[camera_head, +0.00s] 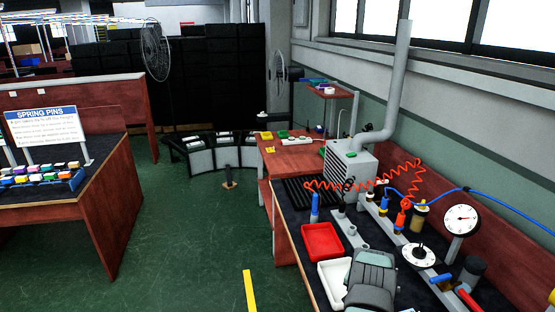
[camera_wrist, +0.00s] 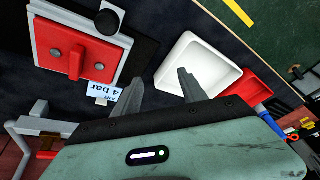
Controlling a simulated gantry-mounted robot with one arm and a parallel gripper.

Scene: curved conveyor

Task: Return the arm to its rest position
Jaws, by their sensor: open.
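My gripper (camera_wrist: 158,76) is open, with its two grey fingers apart and nothing visible between them. Its grey-green body (camera_head: 372,275) shows at the bottom of the head view, above the dark workbench and just right of the white tray (camera_head: 330,285). In the wrist view the white tray (camera_wrist: 205,62) lies beyond the right finger and looks empty. The red tray (camera_head: 320,241) sits behind the white one and also shows in the wrist view (camera_wrist: 262,86). The rest of my arm is not clearly seen.
A red plate in a grey frame (camera_wrist: 80,55) and a "4 bar" label lie left of the fingers. A gauge (camera_head: 461,220), coiled red hose (camera_head: 421,180) and fittings crowd the bench's right side. A grey pipe (camera_head: 397,80) rises behind. Open green floor (camera_head: 195,240) lies left.

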